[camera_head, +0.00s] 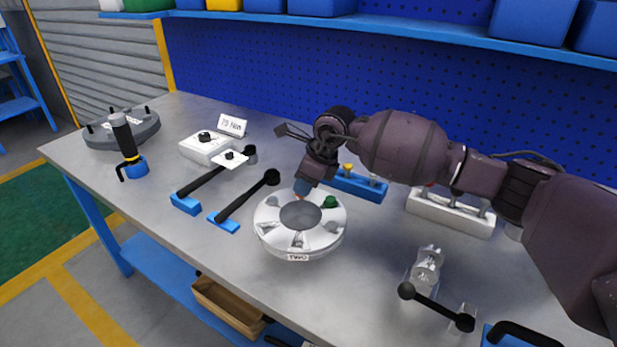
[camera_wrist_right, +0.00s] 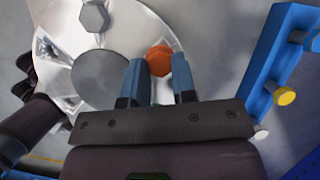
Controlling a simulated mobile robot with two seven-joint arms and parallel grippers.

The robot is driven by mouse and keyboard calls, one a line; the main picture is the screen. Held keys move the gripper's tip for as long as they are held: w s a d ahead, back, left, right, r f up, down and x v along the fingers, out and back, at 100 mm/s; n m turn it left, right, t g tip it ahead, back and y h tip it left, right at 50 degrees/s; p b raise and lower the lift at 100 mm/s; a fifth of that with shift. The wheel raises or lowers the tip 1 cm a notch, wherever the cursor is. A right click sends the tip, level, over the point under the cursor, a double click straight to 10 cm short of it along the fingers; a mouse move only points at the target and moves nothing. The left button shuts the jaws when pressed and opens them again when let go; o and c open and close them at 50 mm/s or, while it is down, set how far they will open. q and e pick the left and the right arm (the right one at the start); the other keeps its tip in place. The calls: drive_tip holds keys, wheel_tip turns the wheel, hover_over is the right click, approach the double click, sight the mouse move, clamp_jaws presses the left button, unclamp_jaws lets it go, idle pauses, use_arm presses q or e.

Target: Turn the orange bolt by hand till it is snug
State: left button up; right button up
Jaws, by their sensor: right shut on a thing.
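The round silver flanged shell (camera_head: 270,238), labelled "TWO", sits on the bench in the head view. It fills the upper left of the right wrist view (camera_wrist_right: 60,85). The orange bolt (camera_wrist_right: 158,60) stands at the shell's rim in the right wrist view, its hexagonal head between my two blue fingertips. My right gripper (camera_head: 301,188) reaches down over the far side of the shell; it also shows in the right wrist view (camera_wrist_right: 159,75), shut on the orange bolt. The bolt's shank is hidden. My left gripper is not in view.
A green bolt (camera_head: 330,202) sits on the shell's right rim. A blue rack (camera_head: 358,190) with bolts stands just behind. Black-handled wrenches (camera_head: 250,194) lie left on blue holders. A white rack (camera_head: 450,217) stands right. The bench in front of the shell is clear.

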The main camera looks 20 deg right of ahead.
drive_tip(key=shift+r+m+t+p, duration=0.4)
drive_tip(key=shift+m+p, duration=0.45)
drive_tip(key=shift+m, duration=0.25)
drive_tip(key=shift+f+m+h, duration=0.15)
drive_tip(key=shift+m+h, duration=0.15)
drive_tip(key=shift+m, duration=0.1)
drive_tip(key=o, duration=0.8)
drive_tip(key=shift+o, duration=0.6)
drive_tip(key=shift+f, duration=0.15)
drive_tip(key=p+v, duration=0.2)
drive_tip(key=v, duration=0.9)
